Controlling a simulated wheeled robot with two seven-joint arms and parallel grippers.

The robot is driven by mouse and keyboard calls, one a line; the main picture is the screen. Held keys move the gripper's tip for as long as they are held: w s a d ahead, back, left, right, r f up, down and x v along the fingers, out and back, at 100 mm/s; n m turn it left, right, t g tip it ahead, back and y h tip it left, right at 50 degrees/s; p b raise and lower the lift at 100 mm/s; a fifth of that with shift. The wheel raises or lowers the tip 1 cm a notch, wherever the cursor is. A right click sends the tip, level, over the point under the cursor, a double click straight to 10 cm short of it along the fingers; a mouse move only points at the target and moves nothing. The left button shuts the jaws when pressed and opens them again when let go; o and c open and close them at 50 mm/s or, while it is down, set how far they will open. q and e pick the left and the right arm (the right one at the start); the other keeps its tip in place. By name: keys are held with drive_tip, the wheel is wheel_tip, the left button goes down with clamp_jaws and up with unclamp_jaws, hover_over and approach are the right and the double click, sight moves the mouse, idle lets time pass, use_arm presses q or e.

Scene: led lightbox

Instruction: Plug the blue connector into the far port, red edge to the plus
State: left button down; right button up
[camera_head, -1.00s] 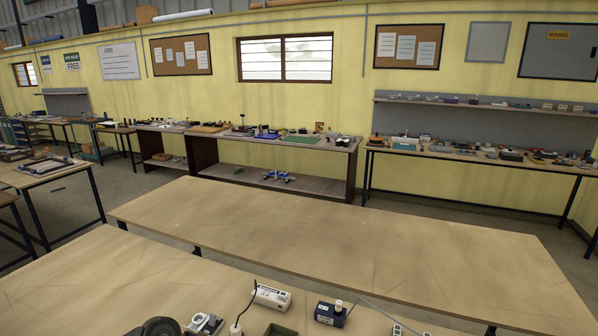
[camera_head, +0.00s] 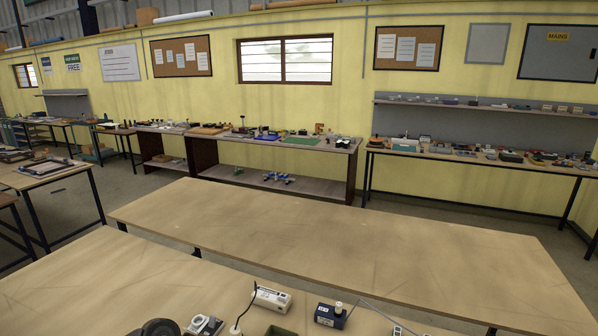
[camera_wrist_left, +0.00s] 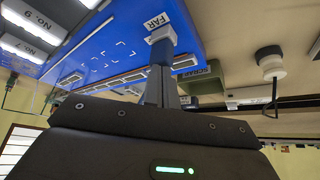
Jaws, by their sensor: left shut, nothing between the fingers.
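In the left wrist view a blue board (camera_wrist_left: 105,50) fills the upper left, with a white label reading FAR (camera_wrist_left: 157,21) near its edge. A pale block (camera_wrist_left: 161,36) sits right by this label; I cannot tell whether it is the port or a plug in it. My left gripper (camera_wrist_left: 161,60) is shut and empty, its dark fingers pointing at the pale block. I cannot tell whether they touch it. I cannot make out the blue connector, its red edge or a plus mark. My right gripper is in neither view.
The near bench holds a white box (camera_head: 272,298), a dark blue box with a white knob (camera_head: 328,317), a grey device (camera_head: 204,325) and a green tray (camera_head: 280,331). In the left wrist view the tray's label reads SCRAP (camera_wrist_left: 198,74). A long bare bench (camera_head: 330,240) stands beyond.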

use_arm(q)
drive_tip(key=shift+r, duration=0.1)
idle(0.3)
wheel_tip(320, 180, up, 3)
drive_tip(key=shift+f+p, duration=0.1)
drive_tip(key=shift+p, duration=1.1)
wheel_tip(320, 180, up, 2)
